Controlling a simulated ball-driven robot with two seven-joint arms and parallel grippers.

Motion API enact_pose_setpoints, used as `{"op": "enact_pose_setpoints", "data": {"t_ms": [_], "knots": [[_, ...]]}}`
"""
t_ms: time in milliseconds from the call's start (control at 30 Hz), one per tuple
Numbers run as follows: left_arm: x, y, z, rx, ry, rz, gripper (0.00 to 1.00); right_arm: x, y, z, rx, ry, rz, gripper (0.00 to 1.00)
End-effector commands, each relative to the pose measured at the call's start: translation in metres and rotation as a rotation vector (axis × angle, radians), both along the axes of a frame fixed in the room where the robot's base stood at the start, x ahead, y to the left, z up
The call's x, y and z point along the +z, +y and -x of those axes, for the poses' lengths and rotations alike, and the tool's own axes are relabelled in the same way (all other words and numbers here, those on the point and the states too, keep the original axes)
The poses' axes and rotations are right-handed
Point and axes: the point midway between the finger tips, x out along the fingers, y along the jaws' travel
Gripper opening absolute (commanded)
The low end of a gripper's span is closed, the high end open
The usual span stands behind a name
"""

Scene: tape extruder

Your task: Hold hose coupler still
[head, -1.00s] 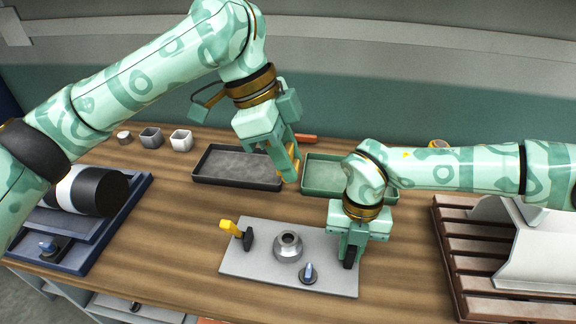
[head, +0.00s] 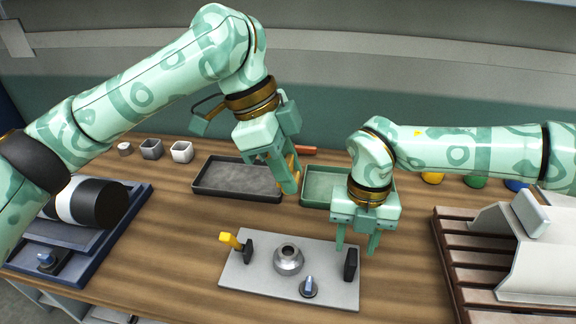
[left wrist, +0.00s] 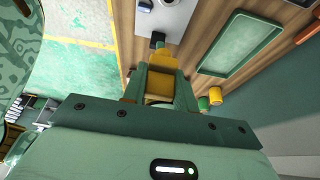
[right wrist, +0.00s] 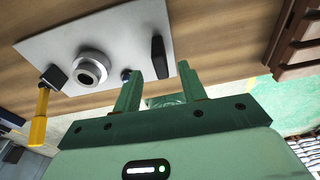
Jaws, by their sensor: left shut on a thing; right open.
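The silver, round, hollow hose coupler (head: 288,260) sits upright on a grey plate (head: 250,282). It also shows in the right wrist view (right wrist: 92,68). A black block with a yellow handle (head: 230,240) stands at its left, and a plain black block (head: 350,264) at its right. My left gripper (head: 288,182) is shut on a yellow piece (left wrist: 160,85), above the table behind the plate and clear of the coupler. My right gripper (head: 357,243) is open and empty by the plain black block, apart from the coupler.
A blue-tipped knob (head: 309,287) stands at the plate's front. A black tray (head: 225,194) and green tray (head: 320,202) lie behind. A brown slatted pallet (head: 455,270) is at right; a blue tray (head: 90,250) with a dark cylinder is at left. Table left of the plate is clear.

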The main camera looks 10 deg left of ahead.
Motion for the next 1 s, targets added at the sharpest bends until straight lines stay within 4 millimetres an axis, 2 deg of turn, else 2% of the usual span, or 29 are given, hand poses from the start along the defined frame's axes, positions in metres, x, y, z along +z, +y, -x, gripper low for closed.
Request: {"op": "enact_pose_setpoints", "data": {"t_ms": [100,200,367,1000], "knots": [[0.0,0.0,0.0,0.0,0.0,0.0,0.07,0.028,0.0,-0.005,0.0,-0.003,-0.001,0.42],[0.0,0.0,0.0,0.0,0.0,0.0,0.07,0.045,0.0,-0.007,-0.001,-0.002,0.0,0.42],[0.002,0.0,0.0,-0.001,-0.001,0.0,0.07,0.062,0.0,-0.009,-0.001,0.0,0.0,0.42],[0.064,0.0,0.012,0.0,-0.043,0.0,0.07,0.126,0.0,-0.008,0.0,-0.001,0.0,0.42]]}}
